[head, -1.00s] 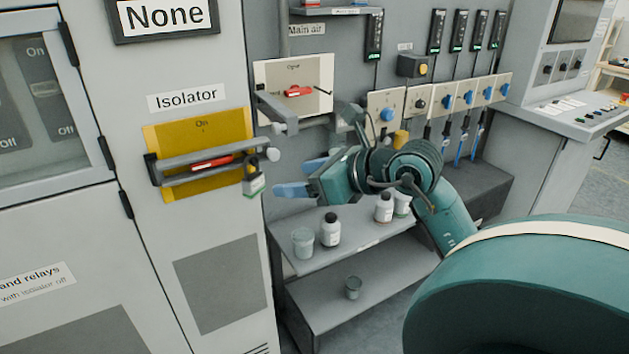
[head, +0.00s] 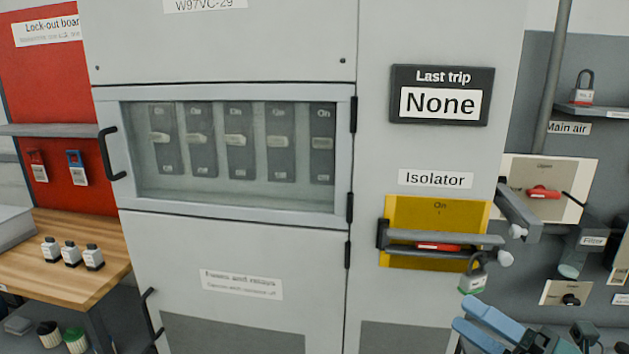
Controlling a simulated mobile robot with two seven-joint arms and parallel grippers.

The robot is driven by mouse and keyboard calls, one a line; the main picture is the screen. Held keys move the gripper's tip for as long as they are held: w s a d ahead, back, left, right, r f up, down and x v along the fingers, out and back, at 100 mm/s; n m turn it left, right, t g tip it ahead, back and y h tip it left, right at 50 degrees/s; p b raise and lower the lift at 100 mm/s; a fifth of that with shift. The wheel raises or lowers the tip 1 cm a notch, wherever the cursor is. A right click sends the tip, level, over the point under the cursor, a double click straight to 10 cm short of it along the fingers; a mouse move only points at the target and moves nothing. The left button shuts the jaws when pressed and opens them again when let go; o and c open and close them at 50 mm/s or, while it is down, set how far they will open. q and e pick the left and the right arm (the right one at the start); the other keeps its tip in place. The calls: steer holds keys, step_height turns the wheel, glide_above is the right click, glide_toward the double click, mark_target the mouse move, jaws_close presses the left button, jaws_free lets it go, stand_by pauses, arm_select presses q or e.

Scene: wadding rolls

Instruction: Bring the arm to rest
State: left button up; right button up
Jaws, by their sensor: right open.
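My right gripper (head: 465,313) is at the bottom right of the head view. Its two blue fingers point left and are apart, with nothing seen between them. The rest of this arm is mostly cut off by the lower edge. The gripper is just below a green-and-grey padlock (head: 473,279), not holding it. The padlock hangs at the right end of the isolator's grey bar, in front of the yellow isolator plate (head: 430,212) with its red handle (head: 438,246). My left gripper is not in view.
The grey cabinet has a windowed door (head: 225,204) with several switches behind it. A wooden bench (head: 60,285) with small bottles is at the left, below a red lock-out board (head: 55,90). The main air plate (head: 547,215) with a grey bar is at the right.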

step_height(320, 180, down, 13)
steer(key=m+t+h+p, duration=0.1)
steer(key=m+t+h, duration=0.2)
steer(key=m+h, duration=1.15)
arm_select(q)
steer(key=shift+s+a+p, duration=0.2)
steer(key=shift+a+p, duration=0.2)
steer(key=shift+p, duration=0.05)
arm_select(e)
steer(key=s+a+f+m+g+y, duration=0.2)
steer(key=s+a+f+m+g, duration=0.2)
steer(key=f+m, duration=0.3)
steer(key=s+a+f+m+g+y, duration=0.2)
steer(key=s+a+f+m+g, duration=0.2)
steer(key=f+m, duration=0.3)
step_height(320, 180, down, 3)
steer(key=shift+s+a+f, duration=0.1)
steer(key=shift+s+a, duration=0.65)
steer(key=shift+s, duration=0.05)
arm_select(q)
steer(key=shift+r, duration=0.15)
arm_select(e)
steer(key=shift+y, duration=0.25)
steer(key=shift+d, duration=0.1)
